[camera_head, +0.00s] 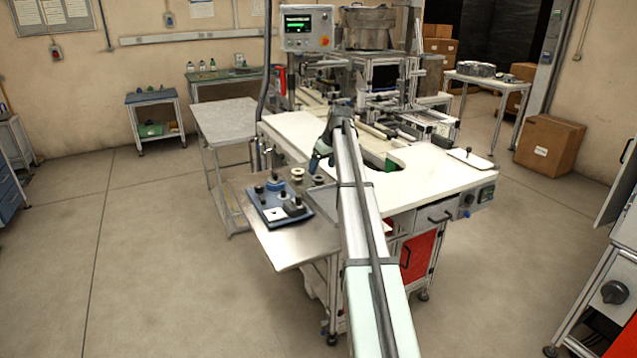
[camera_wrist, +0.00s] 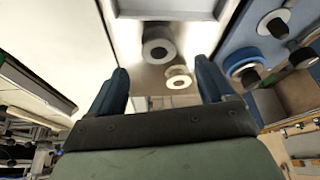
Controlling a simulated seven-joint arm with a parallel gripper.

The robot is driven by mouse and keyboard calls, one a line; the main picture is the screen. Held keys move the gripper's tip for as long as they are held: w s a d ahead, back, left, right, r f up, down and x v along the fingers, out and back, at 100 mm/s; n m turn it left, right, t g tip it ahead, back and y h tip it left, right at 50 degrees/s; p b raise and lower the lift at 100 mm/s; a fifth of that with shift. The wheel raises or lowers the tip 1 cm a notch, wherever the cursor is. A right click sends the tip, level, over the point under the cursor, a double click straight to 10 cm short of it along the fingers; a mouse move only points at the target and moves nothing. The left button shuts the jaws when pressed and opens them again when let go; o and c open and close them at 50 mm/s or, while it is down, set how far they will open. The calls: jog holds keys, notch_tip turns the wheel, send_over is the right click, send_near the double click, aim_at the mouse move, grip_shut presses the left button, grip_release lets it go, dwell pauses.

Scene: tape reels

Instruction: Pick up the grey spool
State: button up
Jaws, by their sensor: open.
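The grey spool (camera_wrist: 154,55) stands on the metal side table in the wrist view, ahead of and between my fingers. It has a dark centre. In the head view it shows as a small grey piece (camera_head: 318,180) just below my gripper (camera_head: 316,163). In the wrist view my gripper (camera_wrist: 161,80) has its two blue fingers wide apart with nothing held between them. A cream spool (camera_wrist: 178,82) stands close beside the grey one, nearer my right finger. It also shows in the head view (camera_head: 297,173).
A blue fixture (camera_head: 262,212) with several reels and knobs lies on the metal side table (camera_head: 290,246). A shallow grey tray (camera_head: 324,198) is close to the spools, partly behind my arm. The white worktop (camera_head: 440,172) adjoins the table.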

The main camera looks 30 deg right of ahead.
aim_at(319, 185)
jog(key=shift+x, duration=3.15)
jog(key=shift+s+d, duration=0.1)
jog(key=c, duration=1.1)
